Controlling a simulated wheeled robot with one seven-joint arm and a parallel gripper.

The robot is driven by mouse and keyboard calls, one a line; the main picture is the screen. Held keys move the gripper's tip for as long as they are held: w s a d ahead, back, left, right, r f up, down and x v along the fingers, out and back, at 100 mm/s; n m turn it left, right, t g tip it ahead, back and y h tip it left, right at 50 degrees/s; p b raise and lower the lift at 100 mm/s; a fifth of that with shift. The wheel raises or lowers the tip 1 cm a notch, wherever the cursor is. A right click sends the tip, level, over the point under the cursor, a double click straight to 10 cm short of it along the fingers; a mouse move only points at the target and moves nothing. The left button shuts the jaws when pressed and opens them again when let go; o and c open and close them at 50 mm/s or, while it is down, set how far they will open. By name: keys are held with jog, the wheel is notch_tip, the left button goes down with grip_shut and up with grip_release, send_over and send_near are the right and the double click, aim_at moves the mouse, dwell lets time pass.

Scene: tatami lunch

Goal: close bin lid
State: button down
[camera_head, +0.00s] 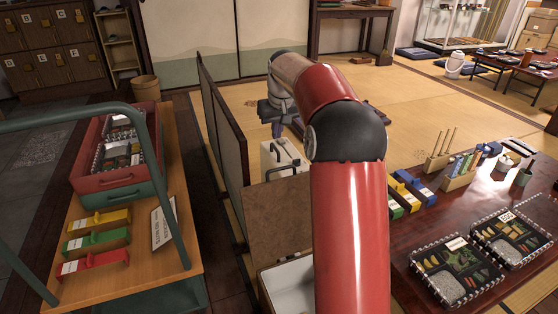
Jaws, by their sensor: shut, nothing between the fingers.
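The bin (264,288) stands low at the bottom centre, between the folding screen and the dark table. Its pale inside shows, and my red arm hides its right part. The brown lid (262,218) is raised, standing up at the bin's far side. My gripper (277,132) hangs down beyond the lid, small in the picture, above a white case with dark handles (283,160). It is shut and empty, and appears apart from the lid.
A folding screen (222,135) stands close left of the bin. Left of it, a wooden bench (130,285) bears a red crate (76,165) and coloured boxes. At right, a dark table (408,225) holds lunch boxes (455,270). Open tatami (235,95) lies beyond.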

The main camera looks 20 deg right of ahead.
notch_tip(320, 180, down, 10)
jog(key=b, duration=0.2)
jog(key=shift+s+d+f, duration=0.15)
jog(key=shift+d+f, duration=0.05)
jog(key=shift+d, duration=0.2)
dwell(0.4)
